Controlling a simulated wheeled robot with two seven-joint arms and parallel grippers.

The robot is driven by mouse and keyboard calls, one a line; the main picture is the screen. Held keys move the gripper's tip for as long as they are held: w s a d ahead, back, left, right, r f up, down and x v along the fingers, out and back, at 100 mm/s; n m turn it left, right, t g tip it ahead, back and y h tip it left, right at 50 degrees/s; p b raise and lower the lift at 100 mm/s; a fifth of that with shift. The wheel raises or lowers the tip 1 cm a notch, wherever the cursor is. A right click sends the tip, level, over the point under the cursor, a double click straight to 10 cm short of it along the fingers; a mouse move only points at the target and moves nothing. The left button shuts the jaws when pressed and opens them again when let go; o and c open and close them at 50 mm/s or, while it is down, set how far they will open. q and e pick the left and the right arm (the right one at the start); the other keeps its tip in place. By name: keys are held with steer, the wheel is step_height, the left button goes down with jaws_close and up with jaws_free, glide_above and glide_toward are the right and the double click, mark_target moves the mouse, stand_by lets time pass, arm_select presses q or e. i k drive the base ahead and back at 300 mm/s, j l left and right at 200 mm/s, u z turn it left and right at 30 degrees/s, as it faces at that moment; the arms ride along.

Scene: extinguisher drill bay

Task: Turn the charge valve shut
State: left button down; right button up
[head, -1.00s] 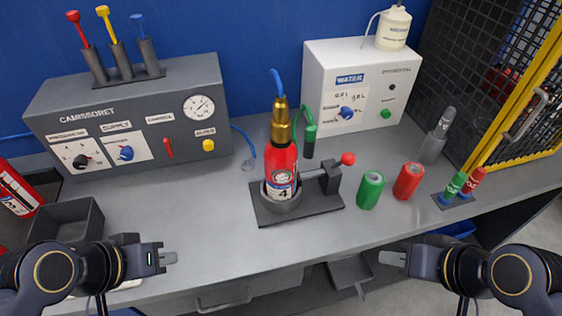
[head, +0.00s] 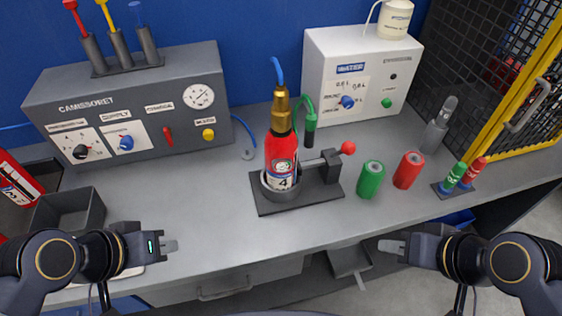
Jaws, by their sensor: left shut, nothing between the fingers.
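The grey supply box (head: 95,88) stands at the back left of the bench. Its front has a black knob (head: 80,152), a blue knob (head: 126,142) under a supply label, a small red lever (head: 168,135), a yellow knob (head: 208,134) and a round gauge (head: 198,96). The labels are too small to tell surely which is the charge valve. A red extinguisher (head: 280,152) with a brass top stands upright in a dark holder (head: 265,207). My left gripper (head: 172,246) is shut and empty at the front left. My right gripper (head: 390,246) looks shut and empty at the front right. Both are apart from everything.
A white water box (head: 330,60) stands at the back right. Green (head: 371,180) and red (head: 408,170) cylinders stand right of the holder. A dark tray (head: 65,215) is at left, a yellow-framed mesh cage (head: 500,140) at right. The bench between box and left gripper is clear.

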mark_target(167, 132)
steer(key=j+u, duration=0.5)
steer(key=j, duration=0.2)
steer(key=i+j+u, duration=0.15)
steer(key=j+u, duration=0.35)
steer(key=j, duration=0.2)
